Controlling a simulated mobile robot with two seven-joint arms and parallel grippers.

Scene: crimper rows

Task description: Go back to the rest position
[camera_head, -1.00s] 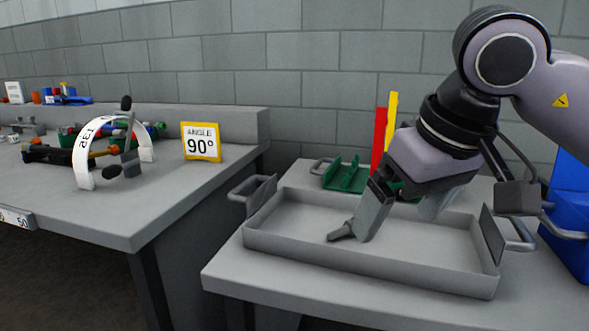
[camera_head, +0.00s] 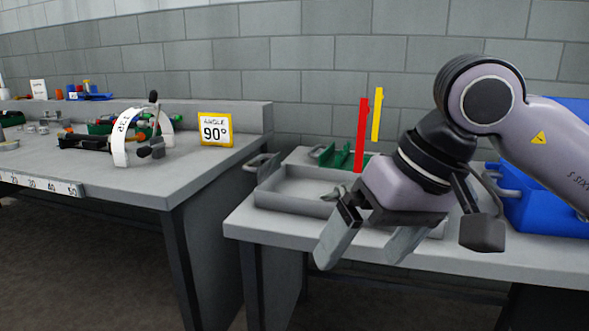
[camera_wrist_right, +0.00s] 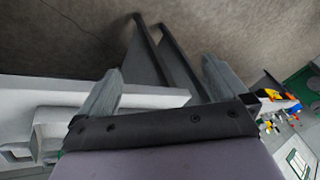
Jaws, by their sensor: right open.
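My right gripper (camera_head: 368,250) is open and empty in the head view, its two fingers apart and pointing down. It hangs in front of the grey tray (camera_head: 283,203) and the near edge of the right table, and its arm comes in from the right. In the right wrist view its two fingers (camera_wrist_right: 160,88) stand wide apart with nothing between them; floor and table edges show beyond. The arm hides the right part of the tray. My left gripper is not in view.
A red bar (camera_head: 361,135) and a yellow bar (camera_head: 377,115) stand behind the tray by a green holder (camera_head: 338,157). A blue bin (camera_head: 530,215) is at the right. A gap separates the tables.

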